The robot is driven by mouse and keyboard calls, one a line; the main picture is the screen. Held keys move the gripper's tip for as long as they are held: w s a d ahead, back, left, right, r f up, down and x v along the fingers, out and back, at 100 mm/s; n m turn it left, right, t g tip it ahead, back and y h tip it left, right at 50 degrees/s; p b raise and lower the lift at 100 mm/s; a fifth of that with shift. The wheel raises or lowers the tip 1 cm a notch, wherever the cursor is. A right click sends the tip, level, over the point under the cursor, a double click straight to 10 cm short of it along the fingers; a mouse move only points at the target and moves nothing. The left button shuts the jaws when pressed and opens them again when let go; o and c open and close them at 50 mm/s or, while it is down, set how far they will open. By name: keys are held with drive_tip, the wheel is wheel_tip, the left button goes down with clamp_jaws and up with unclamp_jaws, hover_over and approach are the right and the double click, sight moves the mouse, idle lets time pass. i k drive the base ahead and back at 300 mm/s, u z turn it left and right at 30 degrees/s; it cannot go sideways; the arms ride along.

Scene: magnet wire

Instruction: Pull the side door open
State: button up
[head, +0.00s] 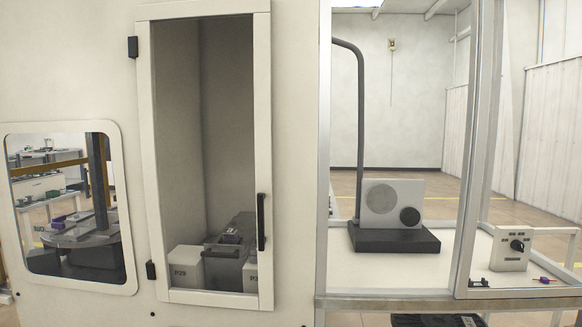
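The side door (262,120) is a tall white frame with a clear pane, set in a pale wall left of the middle of the head view. It looks shut; a small gap could not be told from here. Its black vertical bar handle (261,222) is on the lower right side of the frame. Black hinges show on its left side, an upper one (132,46) and a lower one (151,271). My gripper is not in view, and nothing touches the handle.
Behind the pane are grey boxes (186,268) and a dark grey case (226,262). Left is a window (128,220) onto machinery. Right, a metal-framed bay (323,240) holds a panel with two discs (392,200) on a black base; a box with a black knob (510,250) is farther right.

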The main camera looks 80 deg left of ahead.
sight(141, 46)
drive_tip(key=u, duration=3.75)
drive_tip(key=i, duration=0.2)
drive_tip(key=z, duration=0.2)
